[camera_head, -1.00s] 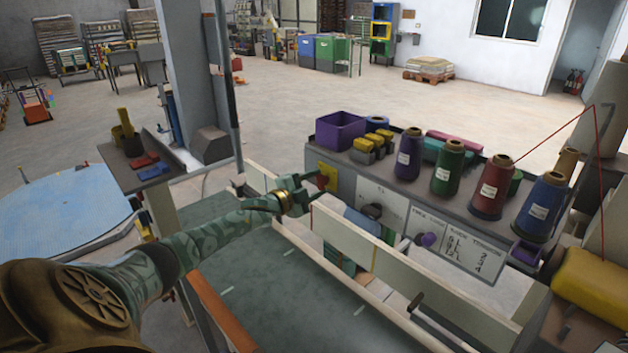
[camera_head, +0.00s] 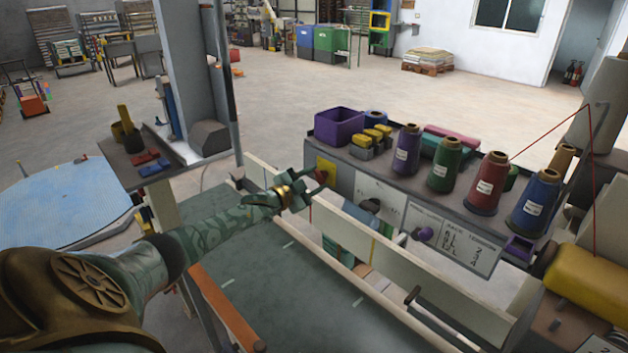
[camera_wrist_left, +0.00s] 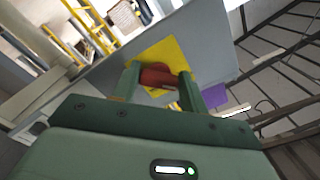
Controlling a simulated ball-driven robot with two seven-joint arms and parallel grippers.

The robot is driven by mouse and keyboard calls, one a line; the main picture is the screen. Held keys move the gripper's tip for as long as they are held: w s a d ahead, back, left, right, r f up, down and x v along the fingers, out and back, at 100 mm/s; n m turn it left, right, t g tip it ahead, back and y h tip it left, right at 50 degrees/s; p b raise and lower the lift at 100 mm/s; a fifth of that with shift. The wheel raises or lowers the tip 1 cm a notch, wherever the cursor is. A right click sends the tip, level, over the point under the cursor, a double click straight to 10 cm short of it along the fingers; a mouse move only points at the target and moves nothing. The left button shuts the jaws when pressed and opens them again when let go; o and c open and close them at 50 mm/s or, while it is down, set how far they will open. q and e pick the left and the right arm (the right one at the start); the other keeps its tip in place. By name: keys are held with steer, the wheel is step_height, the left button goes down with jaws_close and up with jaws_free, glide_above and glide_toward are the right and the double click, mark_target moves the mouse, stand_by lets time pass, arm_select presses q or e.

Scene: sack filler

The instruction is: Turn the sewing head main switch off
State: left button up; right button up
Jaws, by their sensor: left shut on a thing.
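The main switch is a red knob (camera_wrist_left: 158,76) on a yellow plate (camera_wrist_left: 168,52), set in the grey end of the sewing head panel. In the head view the yellow plate (camera_head: 326,170) is at the panel's left end, with part of the red knob (camera_head: 321,177) showing beside my fingers. My left gripper (camera_head: 313,184) reaches it from the left. In the left wrist view its two green fingers (camera_wrist_left: 160,82) stand on either side of the red knob and are shut on it. The knob's exact turn angle is hard to tell. My right gripper is not in view.
A white rail (camera_head: 400,265) runs along the front of the panel, close to my left gripper. Several thread cones, including a green one (camera_head: 443,165), and a purple bin (camera_head: 339,126) stand on top of the panel. A tool shelf (camera_head: 150,175) is at the left.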

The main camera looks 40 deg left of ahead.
arm_select(q)
steer(key=shift+f, duration=0.1)
steer(key=o, duration=1)
steer(key=shift+s, duration=0.15)
steer(key=s+p, duration=0.1)
steer(key=s, duration=0.4)
steer(key=s+a+p, duration=0.1)
steer(key=s, duration=0.4)
steer(key=s+p, duration=0.1)
steer(key=s, duration=0.5)
steer(key=shift+a, duration=0.2)
